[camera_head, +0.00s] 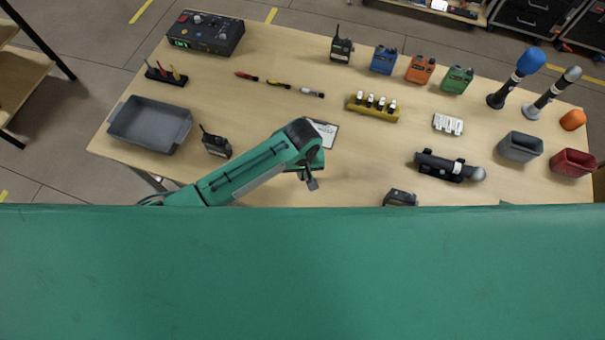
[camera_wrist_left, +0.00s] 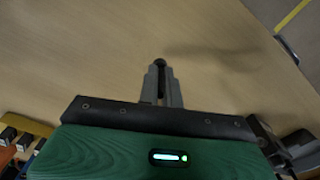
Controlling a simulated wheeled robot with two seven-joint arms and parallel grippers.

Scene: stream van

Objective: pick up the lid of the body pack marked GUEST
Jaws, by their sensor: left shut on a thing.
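My left gripper (camera_head: 311,182) is over the near middle of the table, its fingers nearly together. It also shows in the left wrist view (camera_wrist_left: 161,75), shut on a small dark piece mostly hidden between the fingers. I take the piece for the lid, but no marking on it is readable. A black pack (camera_head: 400,198) stands to the right of the gripper, its near part hidden by my own green body. Another black pack with an antenna (camera_head: 216,146) stands left of my arm. I cannot read GUEST on either. My right gripper is not in view.
A clipboard (camera_head: 326,131) lies behind my gripper. A grey tray (camera_head: 150,124) is at the left, a black mixer box (camera_head: 206,32) at the far left. Colored packs (camera_head: 420,69) stand along the back. A black microphone (camera_head: 449,168) lies at the right.

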